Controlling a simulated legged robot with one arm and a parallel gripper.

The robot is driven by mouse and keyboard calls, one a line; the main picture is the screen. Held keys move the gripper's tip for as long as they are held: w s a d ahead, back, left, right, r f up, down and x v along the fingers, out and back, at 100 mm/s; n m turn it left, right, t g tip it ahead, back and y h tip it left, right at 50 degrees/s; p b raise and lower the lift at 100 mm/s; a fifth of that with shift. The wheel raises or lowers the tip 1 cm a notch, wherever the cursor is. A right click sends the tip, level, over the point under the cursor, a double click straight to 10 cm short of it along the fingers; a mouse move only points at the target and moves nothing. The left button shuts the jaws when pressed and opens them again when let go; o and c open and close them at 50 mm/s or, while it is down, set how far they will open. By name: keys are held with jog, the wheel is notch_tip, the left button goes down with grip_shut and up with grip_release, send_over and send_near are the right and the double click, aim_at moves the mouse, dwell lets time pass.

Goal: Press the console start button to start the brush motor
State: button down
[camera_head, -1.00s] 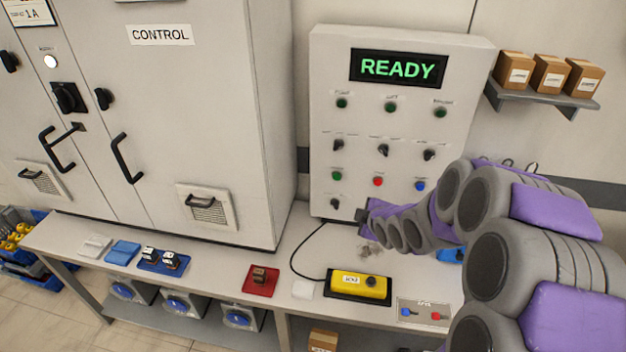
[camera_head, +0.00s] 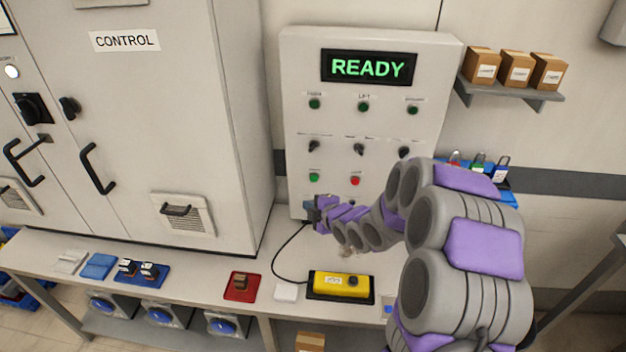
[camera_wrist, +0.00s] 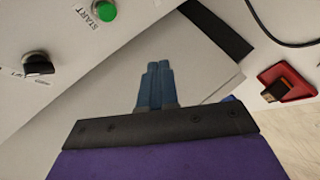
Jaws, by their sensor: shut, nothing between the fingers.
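The console (camera_head: 300,130) is a pale upright panel whose display (camera_head: 368,67) reads READY in green. The green start button (camera_head: 313,177) sits at the left of its lower button row. In the wrist view the green button (camera_wrist: 104,10) shows at the top, beside the word START. My gripper (camera_head: 308,204) is just below this button, near the console's lower left, and apart from it. Its blue fingers (camera_wrist: 158,68) are together and empty in the wrist view.
A black knob (camera_wrist: 38,64) is near the start button. A red button (camera_head: 355,180) sits to its right. Below are a yellow control box (camera_head: 341,284) with a cable and a red tray (camera_head: 242,287) on the bench. The CONTROL cabinet (camera_head: 150,130) stands close on the left.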

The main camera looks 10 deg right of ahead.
aim_at(314, 179)
jog(key=w+d+p, duration=0.2)
jog(key=w+p, duration=0.4)
jog(key=w, duration=0.1)
jog(key=shift+w+d+p, duration=0.3)
jog(key=shift+w+d, duration=0.05)
jog(key=shift+w+r, duration=0.1)
dwell(1.8)
jog(key=shift+w+d+p, duration=0.15)
jog(key=shift+w+p, duration=0.1)
jog(key=shift+p, duration=0.1)
jog(key=shift+w+d+p, duration=0.1)
jog(key=shift+w+p, duration=0.25)
jog(key=shift+w, duration=0.05)
dwell(0.7)
jog(key=shift+s+b, duration=0.2)
jog(key=shift+b, duration=0.15)
jog(key=shift+s+a+b, duration=0.25)
jog(key=shift+s+b, duration=0.35)
